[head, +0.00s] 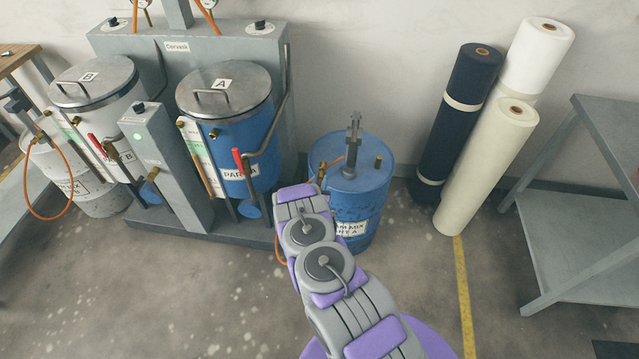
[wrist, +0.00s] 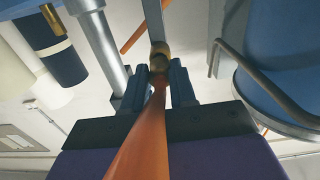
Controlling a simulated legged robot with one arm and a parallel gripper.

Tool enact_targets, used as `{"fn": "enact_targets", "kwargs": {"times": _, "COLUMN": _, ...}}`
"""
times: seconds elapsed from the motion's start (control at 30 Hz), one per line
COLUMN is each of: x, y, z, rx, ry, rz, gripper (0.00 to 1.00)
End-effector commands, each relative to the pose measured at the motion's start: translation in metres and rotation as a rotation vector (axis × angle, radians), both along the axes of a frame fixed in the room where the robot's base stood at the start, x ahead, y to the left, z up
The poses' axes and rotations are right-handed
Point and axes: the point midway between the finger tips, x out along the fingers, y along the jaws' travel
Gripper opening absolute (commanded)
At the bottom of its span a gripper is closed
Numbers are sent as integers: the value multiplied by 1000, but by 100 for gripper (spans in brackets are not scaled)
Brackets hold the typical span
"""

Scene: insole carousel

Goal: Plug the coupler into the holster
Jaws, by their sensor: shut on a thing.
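The brass coupler (wrist: 160,56) is held between the two blue fingers of my gripper (wrist: 162,76) in the wrist view. An orange hose (wrist: 143,135) runs from it toward the camera. A flat grey bar (wrist: 154,20) shows just beyond the coupler; I cannot tell whether they touch. In the head view my arm reaches to the blue drum (head: 365,203), and its end hides most of the gripper. A short orange piece (head: 334,162) shows beside the drum top. I cannot clearly pick out the holster in either view.
The drum carries a grey pump (head: 353,148). Tank A (head: 232,125), with a red-handled valve (head: 238,160), and tank B (head: 110,110) stand left in a grey frame (head: 275,55). Fabric rolls (head: 485,165) lean on the wall at right, beside a grey table (head: 600,185). The floor in front is clear.

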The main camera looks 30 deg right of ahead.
Motion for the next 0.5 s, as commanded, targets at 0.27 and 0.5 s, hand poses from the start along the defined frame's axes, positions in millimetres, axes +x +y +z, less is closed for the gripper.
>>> {"fn": "enact_targets", "kwargs": {"times": 0.27, "x": 6, "y": -4, "z": 0, "rx": 0, "ry": -1, "rz": -1, "gripper": 0}}
{"fn": "enact_targets", "kwargs": {"times": 0.5, "x": 10, "y": -7, "z": 1, "rx": 0, "ry": -2, "rz": -1, "gripper": 0}}
